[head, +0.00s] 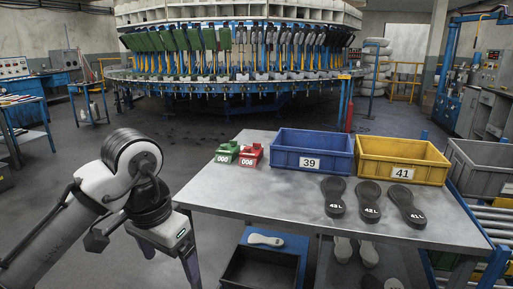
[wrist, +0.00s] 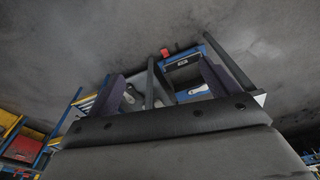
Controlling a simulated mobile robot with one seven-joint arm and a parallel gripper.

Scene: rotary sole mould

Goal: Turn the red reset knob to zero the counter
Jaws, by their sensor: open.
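Two small counters stand at the back left of the metal table in the head view. The green counter (head: 226,153) reads 000 and the red counter (head: 250,155) reads 006. A separate red knob on them is too small to make out. My gripper (wrist: 162,86) is open and empty in the wrist view, its two dark fingers well apart. In the head view my arm is bent at the left, off the table's left edge and apart from the counters.
A blue bin (head: 311,164) marked 39 and a yellow bin (head: 402,172) marked 41 stand right of the counters. Several dark soles lie before them. The table's (head: 255,200) front left is bare. A dark crate (head: 262,272) sits below.

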